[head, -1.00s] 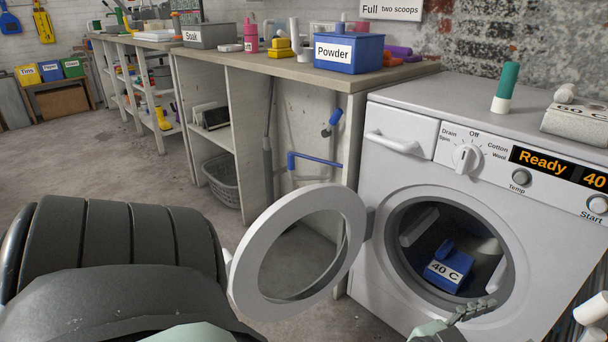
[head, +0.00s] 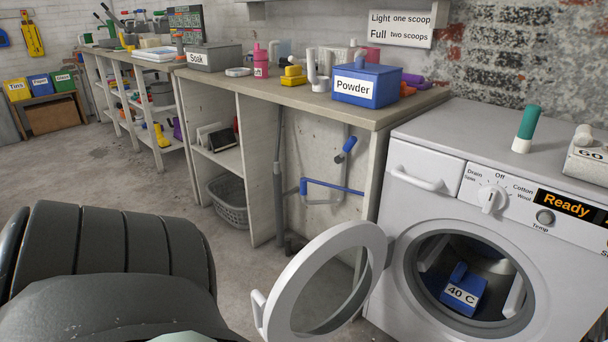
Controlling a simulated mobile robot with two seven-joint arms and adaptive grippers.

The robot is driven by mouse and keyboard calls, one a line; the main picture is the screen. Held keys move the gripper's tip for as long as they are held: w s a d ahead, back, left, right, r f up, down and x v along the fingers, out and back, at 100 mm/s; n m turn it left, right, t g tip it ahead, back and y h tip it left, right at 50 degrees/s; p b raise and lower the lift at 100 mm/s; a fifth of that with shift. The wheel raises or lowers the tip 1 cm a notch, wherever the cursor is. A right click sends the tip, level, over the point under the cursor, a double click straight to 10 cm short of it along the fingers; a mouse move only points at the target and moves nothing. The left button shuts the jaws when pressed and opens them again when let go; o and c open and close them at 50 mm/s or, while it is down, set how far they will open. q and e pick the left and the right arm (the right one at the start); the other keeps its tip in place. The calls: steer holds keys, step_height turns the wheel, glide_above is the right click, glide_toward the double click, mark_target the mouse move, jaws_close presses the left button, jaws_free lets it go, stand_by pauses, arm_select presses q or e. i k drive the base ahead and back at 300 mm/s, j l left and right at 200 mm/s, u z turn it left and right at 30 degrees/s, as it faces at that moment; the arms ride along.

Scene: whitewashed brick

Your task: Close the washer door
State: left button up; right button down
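The white washer (head: 415,214) stands at the right. Its round door (head: 283,278) is swung wide open to the left, hinged at the left side of the drum opening, with a handle (head: 257,312) on its free edge. A blue block labelled "40 C" (head: 462,293) lies inside the drum. The display reads "Ready". One of my arms fills the lower left, but its gripper is not visible. A pale green piece of mine just shows at the bottom edge. My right gripper is out of the picture.
A bench (head: 275,92) runs along the wall left of the washer and carries a blue "Powder" box (head: 368,84) and a grey "Soak" box (head: 214,56). A grey basket (head: 228,203) sits below it. Open concrete floor (head: 75,168) lies at the left.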

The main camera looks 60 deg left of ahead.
mark_target(327, 283)
steer(key=k+j+z, duration=0.1)
steer(key=k+j, duration=0.2)
steer(key=j, duration=0.15)
steer(key=k+j, duration=0.3)
steer(key=j, duration=0.15)
steer(key=j+z, duration=0.1)
steer(key=j, duration=0.25)
steer(key=k+j, duration=0.15)
steer(key=j, duration=0.2)
steer(key=k+j+z, duration=0.15)
steer(key=j, duration=0.25)
steer(key=i, duration=0.05)
